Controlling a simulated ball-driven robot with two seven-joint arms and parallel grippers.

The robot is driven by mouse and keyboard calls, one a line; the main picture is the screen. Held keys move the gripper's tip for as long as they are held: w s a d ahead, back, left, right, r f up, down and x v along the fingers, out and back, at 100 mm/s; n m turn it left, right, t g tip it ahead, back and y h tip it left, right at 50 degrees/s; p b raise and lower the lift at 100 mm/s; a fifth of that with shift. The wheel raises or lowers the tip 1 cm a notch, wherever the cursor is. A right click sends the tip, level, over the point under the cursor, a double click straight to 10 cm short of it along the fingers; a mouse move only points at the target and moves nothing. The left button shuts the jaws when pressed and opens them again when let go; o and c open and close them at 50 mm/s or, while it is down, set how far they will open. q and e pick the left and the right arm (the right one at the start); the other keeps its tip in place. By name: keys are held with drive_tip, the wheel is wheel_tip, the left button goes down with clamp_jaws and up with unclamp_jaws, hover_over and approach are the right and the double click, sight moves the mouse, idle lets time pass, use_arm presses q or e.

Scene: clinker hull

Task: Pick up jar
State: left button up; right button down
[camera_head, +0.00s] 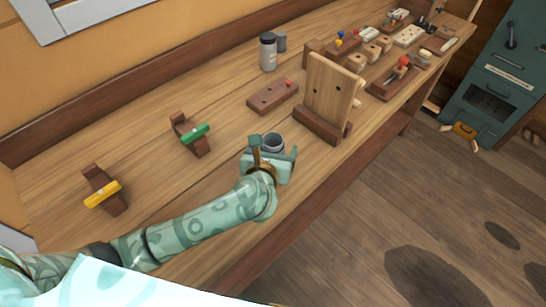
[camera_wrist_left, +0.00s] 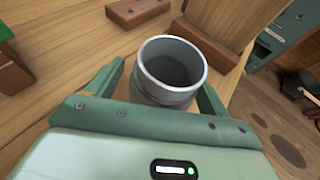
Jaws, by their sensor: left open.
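A grey, open-topped cylindrical jar (camera_wrist_left: 170,72) stands on the wooden bench in the left wrist view, with an empty-looking dark inside. In the head view only its upper part (camera_head: 273,140) shows, behind my left gripper. My left gripper (camera_head: 272,149) is open, with one finger on each side of the jar; in the left wrist view its fingers (camera_wrist_left: 160,88) flank the jar with a visible gap on the left. The right finger looks close to the jar; I cannot tell whether it touches. My right gripper is not in view.
An upright wooden board on a base (camera_head: 330,90) stands just right of the jar. A wooden block with holes (camera_head: 272,96) lies behind it. Green (camera_head: 194,135) and yellow (camera_head: 102,195) handled pieces are at left. A grey dark-lidded container (camera_head: 267,53) stands farther back.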

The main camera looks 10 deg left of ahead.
use_arm(q)
drive_tip(key=shift+w+f, duration=0.15)
drive_tip(key=shift+w, duration=0.2)
drive_tip(key=shift+s, duration=0.1)
drive_tip(key=c, duration=1.1)
drive_tip(key=shift+r, duration=0.2)
